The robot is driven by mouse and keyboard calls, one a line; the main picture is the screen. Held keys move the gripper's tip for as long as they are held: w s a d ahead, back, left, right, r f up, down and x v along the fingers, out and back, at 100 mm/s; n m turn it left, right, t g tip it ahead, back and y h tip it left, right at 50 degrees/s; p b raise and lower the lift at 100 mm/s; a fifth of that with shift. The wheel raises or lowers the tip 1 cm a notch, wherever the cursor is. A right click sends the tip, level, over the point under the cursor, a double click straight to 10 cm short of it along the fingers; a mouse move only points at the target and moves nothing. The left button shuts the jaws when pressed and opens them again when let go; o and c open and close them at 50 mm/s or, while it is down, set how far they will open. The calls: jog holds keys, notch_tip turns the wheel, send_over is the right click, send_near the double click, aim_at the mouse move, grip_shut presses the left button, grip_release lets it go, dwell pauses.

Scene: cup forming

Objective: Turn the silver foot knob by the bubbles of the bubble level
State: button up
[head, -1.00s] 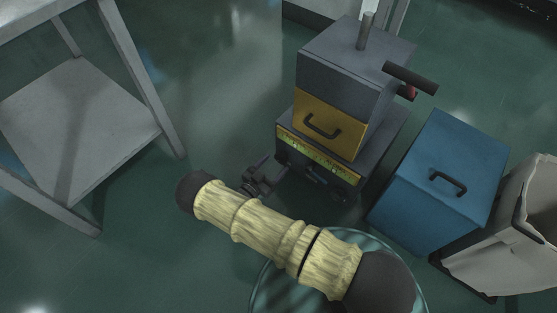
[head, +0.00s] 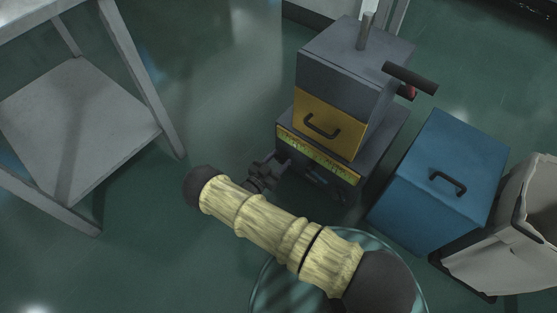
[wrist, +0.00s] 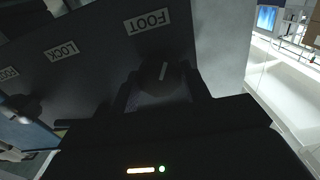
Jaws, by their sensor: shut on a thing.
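The foot knob (wrist: 160,77) is a dark round knob with a pale pointer line, below a white label reading FOOT on a dark panel. It looks dark, not silver, in this shade. My gripper (wrist: 158,92) has a finger on each side of the knob and is shut on it. In the head view my gripper (head: 264,173) is at the lower front left of the grey and yellow machine (head: 331,122), and the knob is hidden there. A yellow-green strip (head: 318,154) runs along the machine's lower front. I cannot make out the level's bubbles.
The same panel has a LOCK label (wrist: 61,52) and another partly cut-off label (wrist: 8,74) to the left. A blue box (head: 440,175) and a pale bin (head: 515,230) stand right of the machine. A grey table (head: 75,115) stands left, with open floor between.

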jog(key=shift+m, duration=0.8)
jog(key=o, duration=1)
jog(key=shift+a, duration=0.1)
jog(key=v, duration=1.7)
jog(key=shift+s, duration=0.25)
jog(key=shift+w, duration=0.1)
jog(key=shift+a+f, duration=0.1)
